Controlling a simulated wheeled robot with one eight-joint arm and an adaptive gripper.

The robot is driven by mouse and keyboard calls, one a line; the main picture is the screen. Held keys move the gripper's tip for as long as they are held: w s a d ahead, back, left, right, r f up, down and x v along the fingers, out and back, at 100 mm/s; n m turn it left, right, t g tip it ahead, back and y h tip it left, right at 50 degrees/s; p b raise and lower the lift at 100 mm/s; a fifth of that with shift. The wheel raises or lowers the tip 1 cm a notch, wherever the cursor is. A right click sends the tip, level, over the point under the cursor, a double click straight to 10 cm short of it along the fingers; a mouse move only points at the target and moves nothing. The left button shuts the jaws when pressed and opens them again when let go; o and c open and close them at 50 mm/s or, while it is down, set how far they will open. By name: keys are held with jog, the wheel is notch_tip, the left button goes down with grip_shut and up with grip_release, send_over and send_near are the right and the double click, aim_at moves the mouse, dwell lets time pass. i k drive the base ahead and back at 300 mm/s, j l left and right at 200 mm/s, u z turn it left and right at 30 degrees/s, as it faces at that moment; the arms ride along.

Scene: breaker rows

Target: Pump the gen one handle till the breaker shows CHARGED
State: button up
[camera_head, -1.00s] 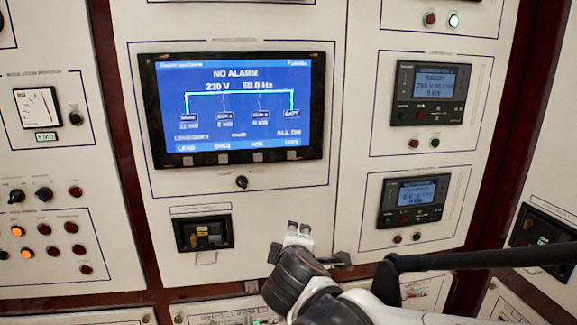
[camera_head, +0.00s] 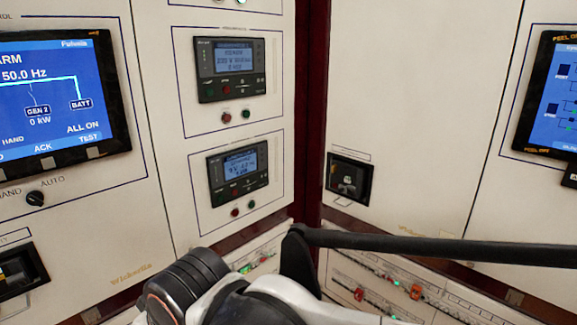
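A small black breaker unit (camera_head: 348,178) is set in the cream panel right of the dark red corner post. Another dark breaker unit (camera_head: 18,270) is cut off at the left edge, below the large screen. I cannot tell which one belongs to gen one. No handle or CHARGED flag can be made out on either. My arm's dark wrist joint and white links fill the bottom middle, in front of the lower panels. My gripper's fingers are not visible.
Two small controllers, an upper one (camera_head: 230,68) and a lower one (camera_head: 238,172), sit left of the post. A large blue screen (camera_head: 50,95) is at the left and another (camera_head: 552,95) at the right. Low panels with small lights (camera_head: 380,290) run along the bottom.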

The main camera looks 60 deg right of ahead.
aim_at(349, 186)
jog(key=z, duration=2.4)
jog(key=j, duration=0.1)
